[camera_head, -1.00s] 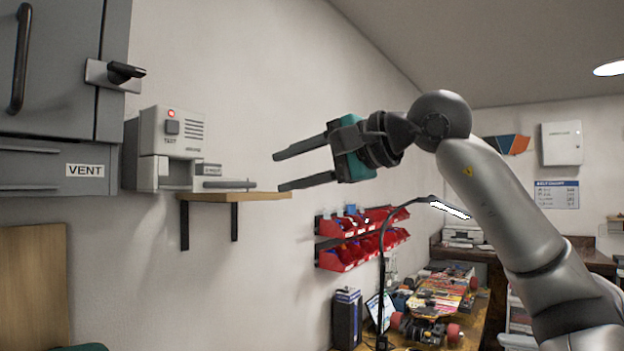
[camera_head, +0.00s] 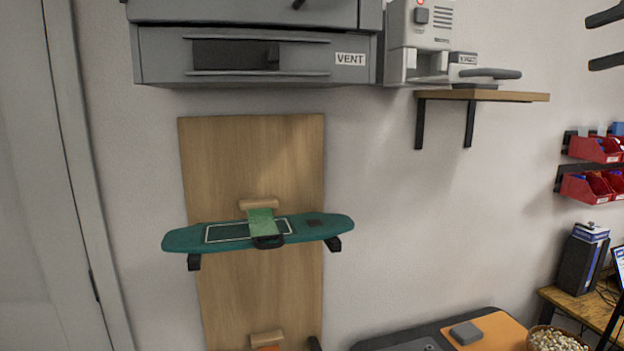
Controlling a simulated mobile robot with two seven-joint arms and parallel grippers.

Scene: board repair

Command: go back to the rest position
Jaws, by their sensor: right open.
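My right gripper (camera_head: 607,40) shows at the upper right edge of the head view. Only its two dark fingers are in the picture, spread apart with nothing between them. They are in front of the wall, to the right of the wooden shelf and above the red bins. The rest of my right arm is outside the picture. My left gripper is not in view.
A teal skateboard deck (camera_head: 185,240) sits on a wooden wall panel (camera_head: 220,150). Red bins (camera_head: 595,150) hang right. An orange mat (camera_head: 500,338) lies below.

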